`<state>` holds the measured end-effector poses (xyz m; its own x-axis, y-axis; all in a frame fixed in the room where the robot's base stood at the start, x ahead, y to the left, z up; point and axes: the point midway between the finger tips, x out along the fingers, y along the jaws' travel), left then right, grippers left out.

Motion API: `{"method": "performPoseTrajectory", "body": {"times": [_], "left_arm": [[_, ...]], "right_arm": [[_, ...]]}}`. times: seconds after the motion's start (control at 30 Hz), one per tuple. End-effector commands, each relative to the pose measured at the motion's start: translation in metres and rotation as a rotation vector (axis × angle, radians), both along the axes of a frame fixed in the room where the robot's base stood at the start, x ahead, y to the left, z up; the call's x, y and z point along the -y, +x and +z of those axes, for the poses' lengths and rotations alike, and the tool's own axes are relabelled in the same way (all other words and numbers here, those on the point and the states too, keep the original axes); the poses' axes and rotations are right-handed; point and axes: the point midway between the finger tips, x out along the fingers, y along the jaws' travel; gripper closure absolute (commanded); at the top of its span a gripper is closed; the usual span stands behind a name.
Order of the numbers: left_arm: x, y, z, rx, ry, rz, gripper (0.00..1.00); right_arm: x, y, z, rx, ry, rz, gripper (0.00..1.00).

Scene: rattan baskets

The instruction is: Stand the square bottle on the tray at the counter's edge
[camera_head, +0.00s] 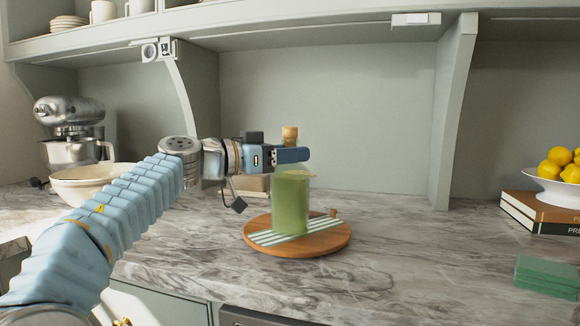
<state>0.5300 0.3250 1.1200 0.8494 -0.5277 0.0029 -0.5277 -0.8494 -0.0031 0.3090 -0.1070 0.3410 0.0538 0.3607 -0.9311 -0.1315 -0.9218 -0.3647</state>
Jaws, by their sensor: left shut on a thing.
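The square bottle (291,205) is green with a cork stopper (290,134). It is upright over the middle of the round wooden tray (318,246), which carries a green-and-white striped patch. The bottle's base looks at or just above the tray's surface; I cannot tell whether they touch. My left gripper (293,156) reaches in level from the left and is shut on the bottle at its neck, below the cork. The fingers hide most of the neck. My right gripper is out of view.
A cream bowl (92,186) and a stand mixer (70,135) are at the left. Books (540,214) under a white bowl of lemons (556,188) and a green stack (547,276) are at the right. A shelf (300,33) overhangs. The marble counter right of the tray is clear.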

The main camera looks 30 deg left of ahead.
Motion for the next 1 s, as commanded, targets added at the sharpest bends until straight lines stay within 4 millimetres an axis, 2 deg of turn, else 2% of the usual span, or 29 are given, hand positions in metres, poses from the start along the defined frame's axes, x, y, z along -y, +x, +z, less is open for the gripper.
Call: {"method": "performPoseTrajectory", "body": {"times": [0.03,0.1,0.53,0.57,0.7,1.0], "left_arm": [[0.0001,-0.0005,-0.0076,0.002,-0.001,0.000,1.00],[0.0002,-0.0006,-0.0101,0.003,-0.002,0.000,1.00],[0.0005,-0.0005,-0.0124,0.002,-0.001,0.000,1.00],[0.0003,0.0001,-0.0142,-0.001,0.000,0.000,0.62],[0.0002,0.0002,-0.0140,-0.001,0.000,0.000,0.40],[0.0002,0.0000,-0.0126,-0.001,-0.001,0.000,0.39]], "right_arm": [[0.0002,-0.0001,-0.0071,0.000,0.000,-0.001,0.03],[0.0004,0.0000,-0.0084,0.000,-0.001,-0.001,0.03],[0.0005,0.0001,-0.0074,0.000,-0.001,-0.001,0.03],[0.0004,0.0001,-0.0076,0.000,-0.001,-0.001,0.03],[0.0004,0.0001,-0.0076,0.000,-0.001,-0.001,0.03],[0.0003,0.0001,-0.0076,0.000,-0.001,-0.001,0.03]]}}
